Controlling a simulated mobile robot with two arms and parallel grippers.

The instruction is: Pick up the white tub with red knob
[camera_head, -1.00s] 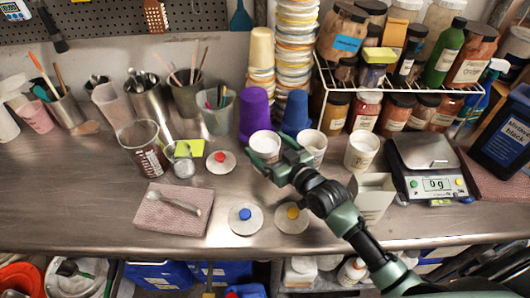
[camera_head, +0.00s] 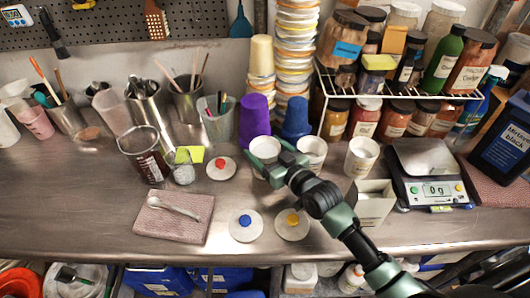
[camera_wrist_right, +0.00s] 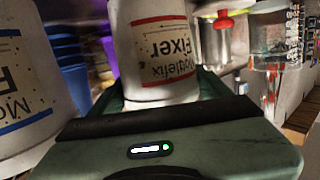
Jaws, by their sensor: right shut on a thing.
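A white tub (camera_head: 265,146) without its lid stands at the back middle of the bench in the head view, left of two similar white tubs. In the right wrist view this tub (camera_wrist_right: 160,60) shows a red band and a "Fixer" label, upside down. A lid with a red knob (camera_head: 221,167) lies on the bench left of it. My right gripper (camera_head: 268,157) is shut on the tub, its fingers at the tub's sides. I cannot tell any gap between tub and bench. My left gripper is not in view.
A second white tub (camera_head: 312,152), with a blue band in the wrist view (camera_wrist_right: 30,80), stands close beside. A third white tub (camera_head: 361,156) stands further right. Purple (camera_head: 253,120) and blue (camera_head: 296,118) cups stand behind. Blue-knob (camera_head: 245,225) and yellow-knob (camera_head: 292,225) lids lie in front.

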